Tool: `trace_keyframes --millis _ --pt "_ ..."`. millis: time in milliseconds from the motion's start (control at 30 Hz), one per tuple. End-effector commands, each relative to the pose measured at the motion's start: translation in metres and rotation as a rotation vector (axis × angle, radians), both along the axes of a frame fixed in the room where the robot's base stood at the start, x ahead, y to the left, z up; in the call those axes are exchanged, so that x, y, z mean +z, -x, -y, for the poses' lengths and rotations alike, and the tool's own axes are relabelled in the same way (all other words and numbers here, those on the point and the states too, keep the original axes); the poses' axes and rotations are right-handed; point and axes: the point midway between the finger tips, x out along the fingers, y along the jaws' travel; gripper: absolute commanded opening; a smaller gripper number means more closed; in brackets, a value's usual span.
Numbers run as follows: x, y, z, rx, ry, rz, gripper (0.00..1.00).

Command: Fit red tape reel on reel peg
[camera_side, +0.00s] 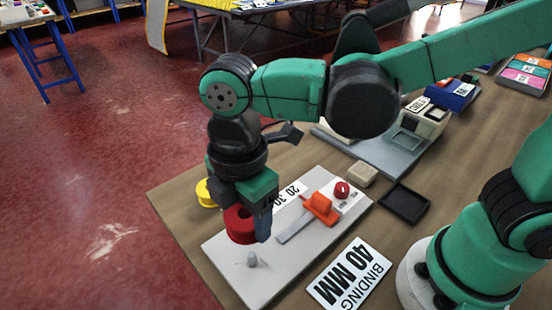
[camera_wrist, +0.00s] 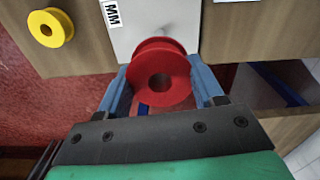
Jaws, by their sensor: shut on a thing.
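My gripper (camera_side: 254,214) is shut on the red tape reel (camera_side: 238,226) and holds it above the white board (camera_side: 226,250). In the wrist view the reel (camera_wrist: 160,52) sits between the two blue fingers of my gripper (camera_wrist: 161,84), with its centre hole showing. The reel peg (camera_side: 251,260) is a short grey stub standing on the near left part of the board. The reel is above and slightly left of the peg in the side view, apart from it.
A yellow reel (camera_side: 205,193) lies near the table's left edge. An orange clamp (camera_side: 320,207) and a red knob (camera_side: 342,190) stand on the board, right of my gripper. A "40 MM BINDING" sign (camera_side: 350,275), a black tray (camera_side: 404,204) and a beige block (camera_side: 363,174) lie nearby.

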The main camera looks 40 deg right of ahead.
Motion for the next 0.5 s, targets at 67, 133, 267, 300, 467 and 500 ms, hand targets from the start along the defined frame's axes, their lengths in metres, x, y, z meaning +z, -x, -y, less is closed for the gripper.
trace_keyframes --millis 67,133,267,300,467,500 --pt "-0.0006 0.0017 -0.0006 0.001 0.000 0.000 0.08" --pt "-0.0005 0.0013 -0.0005 0.000 0.000 0.000 0.08" --pt "-0.0004 0.0009 -0.0003 0.000 0.000 0.000 0.08" --pt "-0.0003 0.0008 0.0000 0.000 0.000 0.000 0.08" --pt "-0.0059 0.0003 -0.0001 0.000 0.000 0.000 0.08" --pt "-0.0089 0.0002 -0.0001 0.000 0.000 0.000 0.08"
